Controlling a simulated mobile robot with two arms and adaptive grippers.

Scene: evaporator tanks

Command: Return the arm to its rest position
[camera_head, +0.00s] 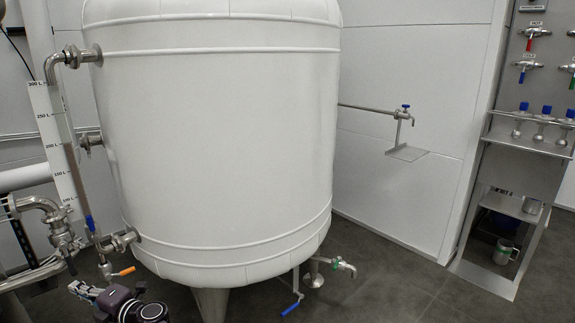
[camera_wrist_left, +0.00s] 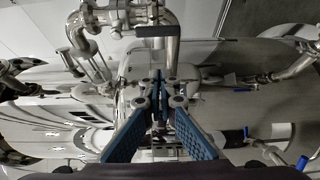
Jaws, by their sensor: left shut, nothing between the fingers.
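My left gripper (camera_head: 77,288) shows at the lower left of the head view, with its dark wrist beside it at the bottom edge. It is low in front of the white tank's lower left side, near the orange-handled valve. In the left wrist view its two blue-padded fingers (camera_wrist_left: 159,78) converge, shut with nothing between them. Steel pipes and fittings lie beyond the fingers there. I cannot tell from these views how far the gripper is from the pipes. My right gripper is in neither view.
The large white tank (camera_head: 215,140) fills the middle. An orange-handled valve (camera_head: 123,271), a blue-handled valve (camera_head: 291,307) and a pipe fitting (camera_head: 60,232) stand out low around it. A steel shelf rack (camera_head: 525,165) with flasks is at right. Grey floor (camera_head: 400,285) is clear between.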

